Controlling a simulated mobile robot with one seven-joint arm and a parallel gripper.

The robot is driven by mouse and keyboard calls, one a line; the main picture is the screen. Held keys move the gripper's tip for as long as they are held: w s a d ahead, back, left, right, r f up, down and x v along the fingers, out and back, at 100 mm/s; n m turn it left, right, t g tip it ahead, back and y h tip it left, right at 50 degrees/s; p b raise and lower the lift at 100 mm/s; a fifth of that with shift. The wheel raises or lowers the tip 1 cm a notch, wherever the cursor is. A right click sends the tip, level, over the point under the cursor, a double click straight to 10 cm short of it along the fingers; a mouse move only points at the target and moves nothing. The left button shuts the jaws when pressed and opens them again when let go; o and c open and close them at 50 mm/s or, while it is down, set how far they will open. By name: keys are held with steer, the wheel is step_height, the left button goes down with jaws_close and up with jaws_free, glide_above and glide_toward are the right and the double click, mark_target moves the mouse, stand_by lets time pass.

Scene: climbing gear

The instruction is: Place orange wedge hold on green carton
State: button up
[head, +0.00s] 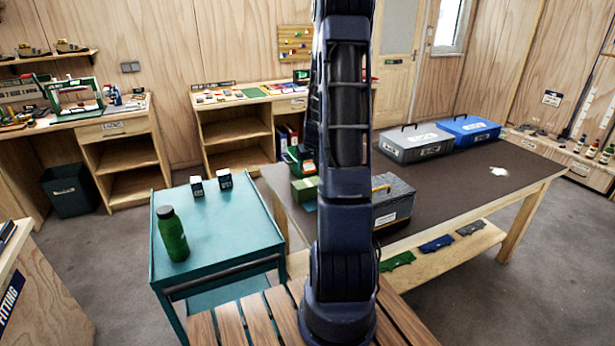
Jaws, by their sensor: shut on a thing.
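My arm rises through the middle of the head view and leaves it at the top edge, so my gripper does not show. I cannot see the orange wedge hold. Small light-green box shapes (304,190) stand at the left end of the dark-topped table (450,180), partly behind my arm. They may be the green carton, but I cannot tell for sure. A darker green object (293,160) with a pale patch stands just behind them, also partly covered by my arm.
A teal cart (215,235) carries a green bottle (172,234) and two small dark-and-white boxes (197,188). A grey toolbox (395,202), a grey case (415,145) and a blue case (468,131) stand on the table. Its right part is mostly clear.

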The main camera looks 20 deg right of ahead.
mark_target(308, 182)
steer(key=shift+f, duration=2.85)
steer(key=shift+f, duration=0.15)
steer(key=o, duration=1)
steer(key=shift+c, duration=0.2)
